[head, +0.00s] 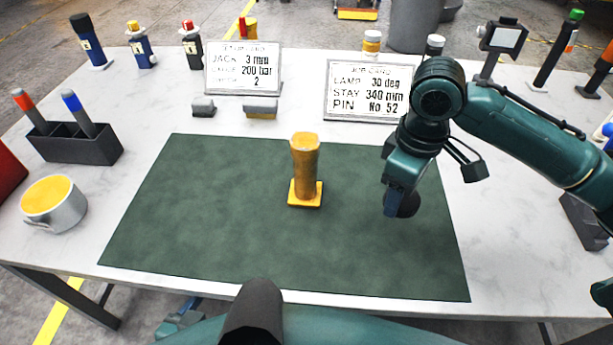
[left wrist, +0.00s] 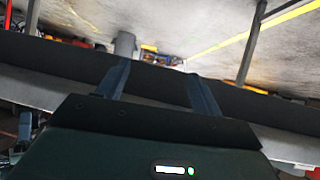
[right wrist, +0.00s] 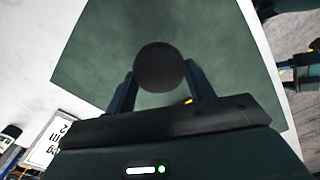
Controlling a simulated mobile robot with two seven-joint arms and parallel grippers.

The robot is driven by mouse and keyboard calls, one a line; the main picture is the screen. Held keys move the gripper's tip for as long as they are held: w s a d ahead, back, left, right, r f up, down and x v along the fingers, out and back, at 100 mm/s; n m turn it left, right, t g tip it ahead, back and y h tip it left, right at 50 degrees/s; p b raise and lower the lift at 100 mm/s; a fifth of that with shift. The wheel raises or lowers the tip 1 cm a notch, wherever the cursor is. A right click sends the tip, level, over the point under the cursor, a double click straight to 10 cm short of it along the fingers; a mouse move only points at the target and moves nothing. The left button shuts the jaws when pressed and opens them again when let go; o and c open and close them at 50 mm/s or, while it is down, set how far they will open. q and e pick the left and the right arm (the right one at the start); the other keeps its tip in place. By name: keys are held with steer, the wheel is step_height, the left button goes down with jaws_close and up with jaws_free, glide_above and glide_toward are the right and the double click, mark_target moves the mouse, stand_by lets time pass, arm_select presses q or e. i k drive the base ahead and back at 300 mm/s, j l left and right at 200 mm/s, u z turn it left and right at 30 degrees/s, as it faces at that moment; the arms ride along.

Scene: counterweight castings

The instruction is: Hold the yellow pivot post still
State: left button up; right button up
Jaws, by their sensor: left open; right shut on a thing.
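The yellow pivot post (head: 305,160) stands upright on its square yellow foot on the green mat (head: 210,225). No gripper touches it. My right gripper (head: 402,203) is to the right of the post, apart from it, above the mat. It is shut on a dark round thing (head: 409,204), which shows as a black disc between the fingers in the right wrist view (right wrist: 160,67). My left gripper (head: 186,310) is low at the table's front edge, partly hidden by my own arm. In the left wrist view its fingers (left wrist: 160,88) are apart with nothing between them.
Two lettered cards (head: 242,68) (head: 365,92) stand behind the mat, with two small grey-topped blocks (head: 203,107) (head: 261,107) near them. A black holder (head: 75,145) with two handles and a mug (head: 53,203) are at the left. The mat left of the post is clear.

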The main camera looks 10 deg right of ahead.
mark_target(304, 146)
steer(key=k+l+u, duration=0.35)
steer(key=l, duration=0.25)
steer(key=k+l+u, duration=0.4)
steer(key=k+l, duration=0.1)
steer(key=l, duration=0.05)
